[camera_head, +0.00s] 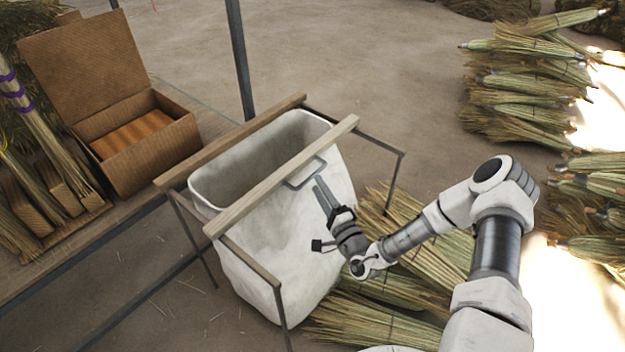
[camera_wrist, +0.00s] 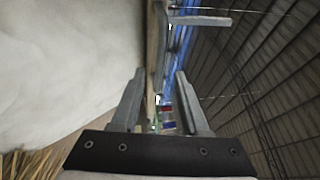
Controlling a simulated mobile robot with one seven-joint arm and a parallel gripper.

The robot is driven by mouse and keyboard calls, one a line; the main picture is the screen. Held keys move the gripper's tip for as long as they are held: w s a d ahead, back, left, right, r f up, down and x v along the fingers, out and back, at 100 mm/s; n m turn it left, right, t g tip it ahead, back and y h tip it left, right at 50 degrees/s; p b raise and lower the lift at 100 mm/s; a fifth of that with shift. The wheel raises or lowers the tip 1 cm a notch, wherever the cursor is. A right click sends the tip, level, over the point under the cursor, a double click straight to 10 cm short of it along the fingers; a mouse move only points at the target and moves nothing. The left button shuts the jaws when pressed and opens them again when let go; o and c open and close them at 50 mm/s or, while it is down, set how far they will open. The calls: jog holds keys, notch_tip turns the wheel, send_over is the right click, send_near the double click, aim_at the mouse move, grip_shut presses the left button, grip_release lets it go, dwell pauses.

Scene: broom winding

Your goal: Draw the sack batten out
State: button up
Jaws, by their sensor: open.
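The sack batten (camera_head: 255,195) is a pale wooden bar along the near top edge of the open white sack (camera_head: 315,238). A grey metal handle (camera_head: 306,174) sticks out from the batten's near side. My gripper (camera_head: 321,188) is open and empty, its fingers pointing up towards the handle from just below and right of it. In the wrist view my gripper (camera_wrist: 153,78) shows both fingers apart, with nothing gripped. The handle (camera_wrist: 202,21) is ahead, up and right of the fingertips there, and the white sack (camera_wrist: 65,65) fills the left side.
A second wooden bar (camera_head: 230,140) runs along the sack's far edge, on a thin dark metal frame (camera_head: 398,175). An open cardboard box (camera_head: 150,155) stands on the left. Straw bundles (camera_head: 385,315) lie below my arm, with more stacked at right (camera_head: 525,90).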

aim_at(313, 175)
jog(key=shift+b+x, duration=0.45)
jog(key=shift+x, duration=1.95)
grip_shut()
